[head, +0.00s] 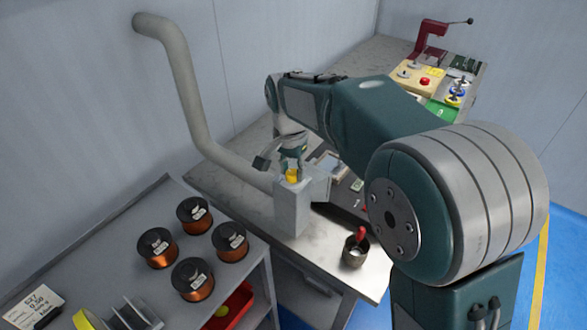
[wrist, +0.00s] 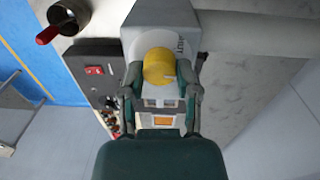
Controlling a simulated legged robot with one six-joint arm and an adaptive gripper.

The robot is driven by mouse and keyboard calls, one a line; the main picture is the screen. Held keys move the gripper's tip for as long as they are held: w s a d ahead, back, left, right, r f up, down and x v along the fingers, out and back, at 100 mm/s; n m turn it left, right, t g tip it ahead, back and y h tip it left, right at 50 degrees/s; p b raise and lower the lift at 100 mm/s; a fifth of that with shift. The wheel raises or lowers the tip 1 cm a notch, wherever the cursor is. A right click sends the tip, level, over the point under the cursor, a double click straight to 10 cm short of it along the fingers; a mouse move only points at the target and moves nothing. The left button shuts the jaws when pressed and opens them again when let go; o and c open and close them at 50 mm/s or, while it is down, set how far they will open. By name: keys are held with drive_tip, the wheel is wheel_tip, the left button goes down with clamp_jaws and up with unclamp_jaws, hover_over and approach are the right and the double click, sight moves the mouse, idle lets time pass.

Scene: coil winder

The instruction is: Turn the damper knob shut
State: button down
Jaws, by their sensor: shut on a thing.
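The yellow damper knob (head: 292,175) sits on top of a grey box (head: 291,208) at the end of a bent grey pipe (head: 185,90). In the wrist view the knob (wrist: 159,68) stands over a pale round dial with dark lettering, partly hidden. A light mark shows on the knob's right side. My gripper (wrist: 161,77) has a finger on each side of the knob and is shut on it. In the head view my gripper (head: 291,162) comes down on the knob from above.
A dark cup (head: 355,251) with a red-handled tool stands near the bench's front edge. Several copper wire spools (head: 193,279) stand on the left shelf. A red hand press (head: 433,40) and coloured parts are at the back right.

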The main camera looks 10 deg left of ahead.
sight(288, 172)
drive_tip(key=n, duration=0.5)
drive_tip(key=shift+s+a+f+n, duration=0.1)
drive_tip(key=shift+s+f+n, duration=0.1)
drive_tip(key=shift+n, duration=0.1)
drive_tip(key=n, duration=0.4)
drive_tip(key=shift+n, duration=0.4)
drive_tip(key=shift+c, duration=1.7)
unclamp_jaws()
drive_tip(key=shift+r, duration=0.25)
drive_tip(key=shift+w+r, duration=0.1)
drive_tip(key=shift+r, duration=0.2)
wheel_tip(288, 172, up, 11)
drive_tip(key=shift+a, duration=0.35)
